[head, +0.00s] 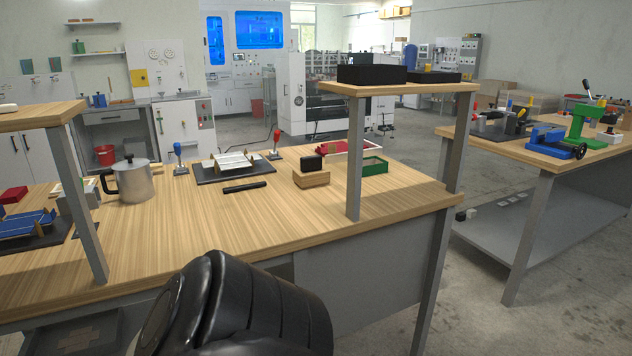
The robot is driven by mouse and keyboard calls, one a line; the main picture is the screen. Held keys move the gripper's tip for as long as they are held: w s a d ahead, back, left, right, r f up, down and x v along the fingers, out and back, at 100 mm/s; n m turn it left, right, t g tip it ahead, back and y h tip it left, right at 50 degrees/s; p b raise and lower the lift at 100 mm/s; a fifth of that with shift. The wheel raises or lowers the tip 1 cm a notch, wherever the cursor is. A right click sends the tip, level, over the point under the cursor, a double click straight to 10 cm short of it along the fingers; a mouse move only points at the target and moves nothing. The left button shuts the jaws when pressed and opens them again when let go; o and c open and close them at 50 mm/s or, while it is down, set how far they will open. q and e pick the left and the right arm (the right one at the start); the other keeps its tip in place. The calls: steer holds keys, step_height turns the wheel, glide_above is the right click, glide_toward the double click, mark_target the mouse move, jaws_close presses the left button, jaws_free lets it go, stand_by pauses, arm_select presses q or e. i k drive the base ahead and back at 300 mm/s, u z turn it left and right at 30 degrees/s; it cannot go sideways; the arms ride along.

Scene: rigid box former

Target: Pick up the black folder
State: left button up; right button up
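A short, flat black bar, which looks like the black folder (245,187), lies on the wooden workbench (215,225). It lies in front of a dark tray (212,175) that carries a light metal frame (236,160), apart from it and tilted slightly up to the right. Nothing touches or covers the bar. A large black rounded part of my own arm fills the bottom centre, in front of the bench's near edge. Neither of my grippers shows.
A metal pot (134,184) stands left of the tray. A wooden block with a black top (311,173) and a green open box (374,165) stand to the right. Raised shelves on grey posts (356,160) flank both sides. Bare bench lies in front of the bar.

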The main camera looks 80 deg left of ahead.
mark_target(249, 186)
steer(key=i, duration=0.45)
steer(key=u, duration=3.75)
